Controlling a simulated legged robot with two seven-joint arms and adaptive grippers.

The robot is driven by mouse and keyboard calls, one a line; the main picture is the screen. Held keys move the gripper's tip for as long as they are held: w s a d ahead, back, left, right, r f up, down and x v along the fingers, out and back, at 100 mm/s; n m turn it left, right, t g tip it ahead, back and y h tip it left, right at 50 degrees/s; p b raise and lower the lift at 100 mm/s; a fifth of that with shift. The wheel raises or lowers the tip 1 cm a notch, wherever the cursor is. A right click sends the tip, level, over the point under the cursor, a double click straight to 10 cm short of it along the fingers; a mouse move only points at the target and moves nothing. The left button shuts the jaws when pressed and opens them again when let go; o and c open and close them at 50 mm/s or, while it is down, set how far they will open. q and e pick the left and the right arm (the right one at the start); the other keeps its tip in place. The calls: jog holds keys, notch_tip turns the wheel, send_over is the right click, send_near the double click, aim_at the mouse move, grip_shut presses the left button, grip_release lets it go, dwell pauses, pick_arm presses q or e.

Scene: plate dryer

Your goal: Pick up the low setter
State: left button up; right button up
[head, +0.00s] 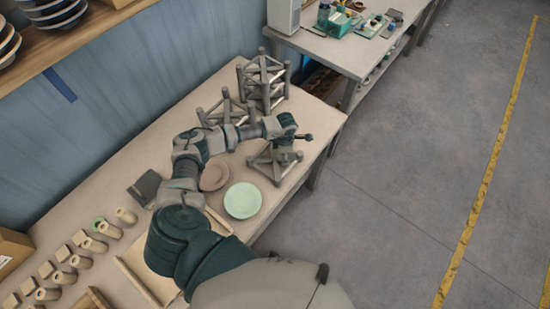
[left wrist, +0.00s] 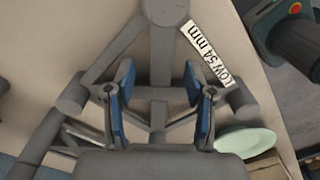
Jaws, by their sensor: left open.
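In the left wrist view the low setter (left wrist: 161,50) fills the middle, with a white label reading "LOW 54 mm" (left wrist: 205,62) on one slanted bar. My left gripper (left wrist: 162,108) is open, with its blue-padded fingers on either side of the setter's central upright bar, apart from it. In the head view my left gripper is above the setter and its fingertips are hard to make out. My right gripper is not in view.
Taller grey setters (head: 263,82) stand behind. A green plate (head: 243,201) and a brown plate (head: 214,177) lie to the left. Several small cylinders and blocks (head: 52,275) line the left of the table (head: 128,165). The table's right edge is close to the setter.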

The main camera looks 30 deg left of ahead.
pick_arm(q)
jog(key=shift+f, duration=0.85)
grip_shut()
jog(key=shift+r, duration=0.1)
